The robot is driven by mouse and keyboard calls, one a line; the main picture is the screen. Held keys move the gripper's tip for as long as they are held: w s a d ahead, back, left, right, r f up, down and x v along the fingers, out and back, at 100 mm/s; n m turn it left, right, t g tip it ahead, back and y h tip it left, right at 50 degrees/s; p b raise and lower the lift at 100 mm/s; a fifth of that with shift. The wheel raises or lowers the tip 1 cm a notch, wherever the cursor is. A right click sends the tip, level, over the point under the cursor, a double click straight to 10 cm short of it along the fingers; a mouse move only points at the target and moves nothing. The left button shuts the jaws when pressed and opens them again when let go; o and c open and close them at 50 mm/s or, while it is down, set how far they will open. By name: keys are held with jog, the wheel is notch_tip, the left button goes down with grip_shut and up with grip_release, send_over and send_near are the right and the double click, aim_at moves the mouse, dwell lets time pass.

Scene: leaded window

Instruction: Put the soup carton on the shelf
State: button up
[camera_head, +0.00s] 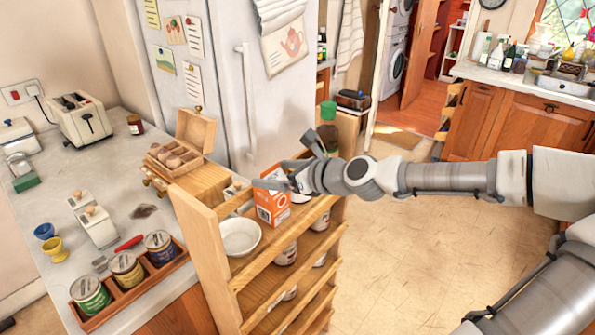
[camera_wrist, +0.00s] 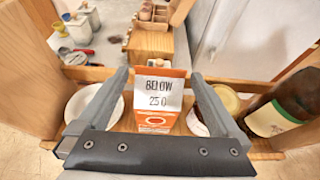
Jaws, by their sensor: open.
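The soup carton (camera_head: 272,209) is an orange and white box standing upright on the upper shelf of the wooden shelf unit (camera_head: 207,245), beside a white bowl. In the wrist view the carton (camera_wrist: 155,119) shows a white panel reading "BELOW 250" and sits between my two fingers. My gripper (camera_head: 270,182) is open at the carton's top, with a finger to either side; gaps show between fingers and carton. I cannot tell whether either finger touches it. The carton's base is partly hidden by the shelf's front rail and my gripper.
The white bowl (camera_head: 240,237) is left of the carton. A jar (camera_wrist: 225,98) and a dark bottle (camera_wrist: 285,105) stand close on its right in the wrist view. Tins (camera_head: 287,254) occupy lower shelves. A counter (camera_head: 105,185) with a toaster lies left; open floor (camera_head: 400,260) lies right.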

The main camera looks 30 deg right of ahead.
jog(key=p+v, duration=0.1)
jog(key=v, duration=0.6)
dwell(0.5)
